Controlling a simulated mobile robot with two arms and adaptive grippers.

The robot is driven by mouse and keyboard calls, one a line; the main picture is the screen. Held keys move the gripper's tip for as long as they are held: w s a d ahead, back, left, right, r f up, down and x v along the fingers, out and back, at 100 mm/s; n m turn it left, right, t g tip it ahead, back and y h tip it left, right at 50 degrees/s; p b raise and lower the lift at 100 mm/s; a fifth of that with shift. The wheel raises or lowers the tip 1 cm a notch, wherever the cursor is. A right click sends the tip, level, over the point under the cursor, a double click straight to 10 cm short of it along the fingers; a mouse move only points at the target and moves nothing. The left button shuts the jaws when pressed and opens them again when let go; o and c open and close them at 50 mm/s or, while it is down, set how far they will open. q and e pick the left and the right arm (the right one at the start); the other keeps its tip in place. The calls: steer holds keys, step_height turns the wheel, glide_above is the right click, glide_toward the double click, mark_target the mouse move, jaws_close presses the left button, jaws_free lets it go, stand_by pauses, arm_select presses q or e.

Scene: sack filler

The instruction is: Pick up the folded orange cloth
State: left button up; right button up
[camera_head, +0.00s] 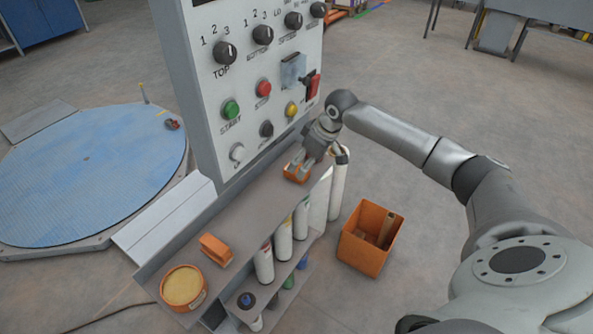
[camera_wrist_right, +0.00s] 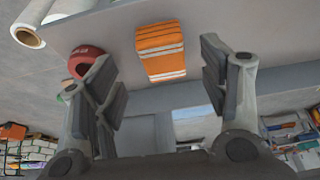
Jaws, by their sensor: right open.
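The folded orange cloth (camera_head: 296,174) lies on the grey shelf below the control panel in the head view. In the right wrist view the cloth (camera_wrist_right: 160,50) is orange with pale stripes and shows between and beyond the two fingers. My right gripper (camera_head: 303,165) is over the cloth, fingers pointing down at it and partly hiding it. In the wrist view the right gripper (camera_wrist_right: 160,88) is open with nothing between its pads. I cannot tell whether the fingers touch the cloth. My left gripper is out of view.
The control panel (camera_head: 249,131) with knobs and buttons rises just behind the shelf (camera_head: 240,215). Another orange item (camera_head: 215,249) and a round tub (camera_head: 183,287) stand at its near end. White rolls (camera_head: 282,238) stand along its front. An orange bin (camera_head: 364,246) is on the floor.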

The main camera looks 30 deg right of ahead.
steer(key=x, duration=0.3)
steer(key=shift+a+f, duration=0.15)
steer(key=shift+f, duration=0.1)
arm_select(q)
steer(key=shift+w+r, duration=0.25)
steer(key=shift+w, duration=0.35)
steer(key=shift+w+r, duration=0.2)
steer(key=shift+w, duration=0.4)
arm_select(e)
steer(key=c, duration=0.5)
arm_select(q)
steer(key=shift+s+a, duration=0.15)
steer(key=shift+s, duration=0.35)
arm_select(e)
steer(key=c, duration=0.5)
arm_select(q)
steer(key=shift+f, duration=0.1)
arm_select(e)
steer(key=shift+r, duration=0.1)
